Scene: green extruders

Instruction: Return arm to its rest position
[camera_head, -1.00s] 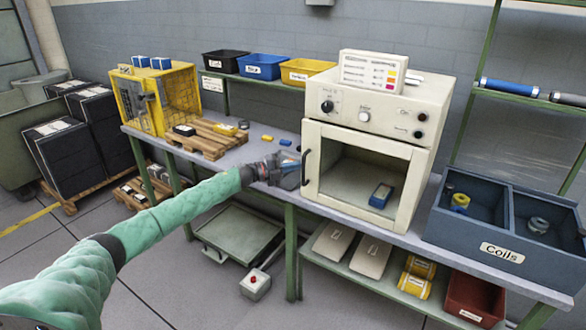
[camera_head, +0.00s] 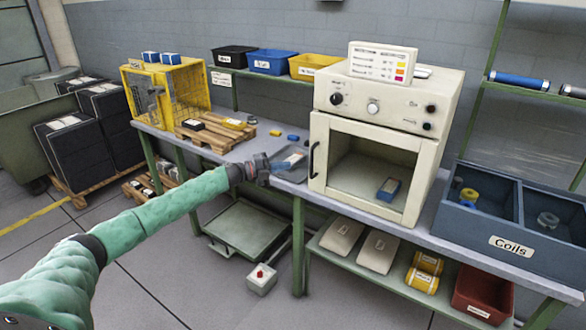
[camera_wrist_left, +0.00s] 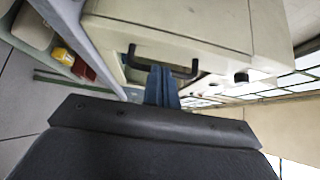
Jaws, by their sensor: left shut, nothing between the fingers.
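My left arm in its green sleeve (camera_head: 150,220) reaches in from the lower left of the head view. My right gripper is in neither view.
A Coils bin (camera_head: 512,248) is at the right. A yellow cage (camera_head: 185,82) and a wooden pallet (camera_head: 215,138) are at the left.

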